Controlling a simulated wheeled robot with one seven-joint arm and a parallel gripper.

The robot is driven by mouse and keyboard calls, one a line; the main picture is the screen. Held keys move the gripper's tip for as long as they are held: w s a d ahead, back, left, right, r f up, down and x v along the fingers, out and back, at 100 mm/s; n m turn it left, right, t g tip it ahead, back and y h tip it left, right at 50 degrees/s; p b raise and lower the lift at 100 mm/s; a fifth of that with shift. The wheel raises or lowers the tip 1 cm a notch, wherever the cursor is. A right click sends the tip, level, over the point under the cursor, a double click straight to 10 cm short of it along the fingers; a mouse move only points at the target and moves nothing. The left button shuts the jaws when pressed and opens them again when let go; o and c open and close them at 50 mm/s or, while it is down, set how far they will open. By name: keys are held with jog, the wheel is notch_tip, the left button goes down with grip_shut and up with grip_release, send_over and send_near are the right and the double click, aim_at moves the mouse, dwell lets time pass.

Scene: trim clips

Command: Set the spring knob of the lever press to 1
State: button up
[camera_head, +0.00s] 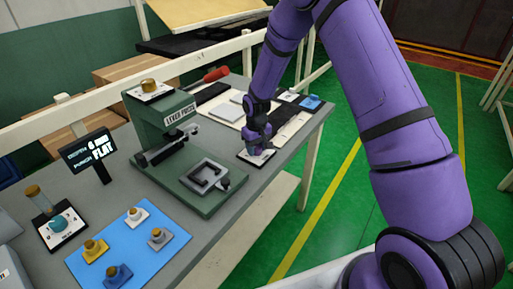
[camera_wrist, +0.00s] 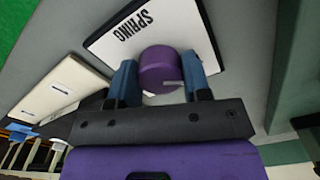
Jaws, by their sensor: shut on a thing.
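The spring knob (camera_wrist: 160,68) is a purple round knob on a white plate (camera_wrist: 190,20) marked SPRING, seen in the wrist view. My gripper (camera_wrist: 160,80) has its two blue fingers on either side of the knob and is shut on it. The knob's number marks are hidden in the wrist view. In the head view, my gripper (camera_head: 257,150) points down at the white plate (camera_head: 262,161) on the table's front right, and hides the knob. The green lever press (camera_head: 170,125), labelled LEVER PRESS, stands to the left of it.
A display (camera_head: 88,152) reads DEPTH 6.0 and PUNCH FLAT. A blue mat (camera_head: 128,270) with several coloured knobbed pieces lies at the front left, beside a teal dial (camera_head: 60,222). Trays and a red-handled tool (camera_head: 215,74) lie behind my gripper. Green floor is free right of the table.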

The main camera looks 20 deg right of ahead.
aim_at(256, 146)
dwell(0.3)
jog(key=o, duration=0.9)
jog(key=shift+r, duration=0.1)
notch_tip(256, 146, up, 11)
jog(key=shift+f, duration=0.15)
